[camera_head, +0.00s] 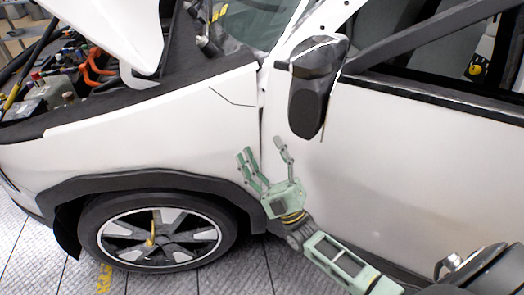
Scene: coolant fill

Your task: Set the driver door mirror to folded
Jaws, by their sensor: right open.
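The driver door mirror (311,92) is a dark housing with a light cap edge, mounted at the front of the white driver door (400,160). It hangs near the front corner of the door window; I cannot tell its exact fold angle. My right gripper (264,163) is open and empty, below and left of the mirror, in front of the seam between fender and door. Its green fingers point up, apart from the mirror. My left gripper is not in view.
The white fender (150,125) and front wheel (155,232) lie left of my gripper. The raised hood (110,25) stands over the open engine bay (70,80) at upper left. The tiled floor (35,260) is clear at lower left.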

